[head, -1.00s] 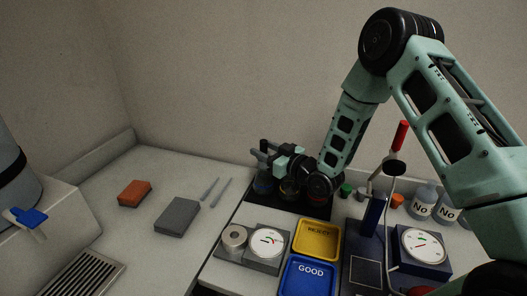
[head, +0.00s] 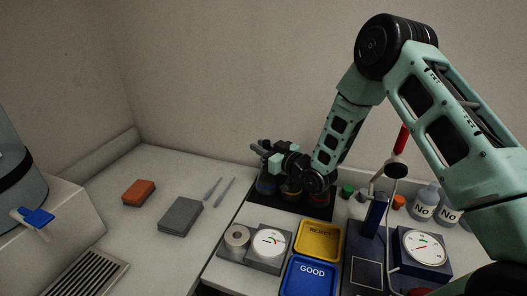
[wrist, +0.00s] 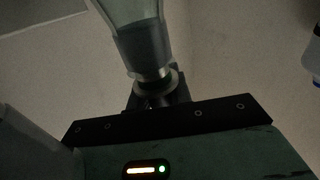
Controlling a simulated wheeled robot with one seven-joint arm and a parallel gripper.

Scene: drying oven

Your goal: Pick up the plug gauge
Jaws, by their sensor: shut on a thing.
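My gripper (head: 270,153) is at the back of the bench, above a black rack with coloured round pieces. It is shut on a dark grey, rod-like thing, which I take to be the plug gauge (head: 255,147); the jaws and wrist hide much of it. In the wrist view, a grey cylinder with a shiny metal collar (wrist: 145,45) stands out beyond the black plate of my gripper. The wrist picture is dark, so the fingertips and the exact grip are not clear.
The black rack (head: 296,206) lies below my gripper. A yellow REJECT tray (head: 336,243) and a blue GOOD tray (head: 311,292) are in front. A dial gauge (head: 269,243), a stand with a red handle (head: 403,138) and labelled bottles (head: 424,204) are nearby.

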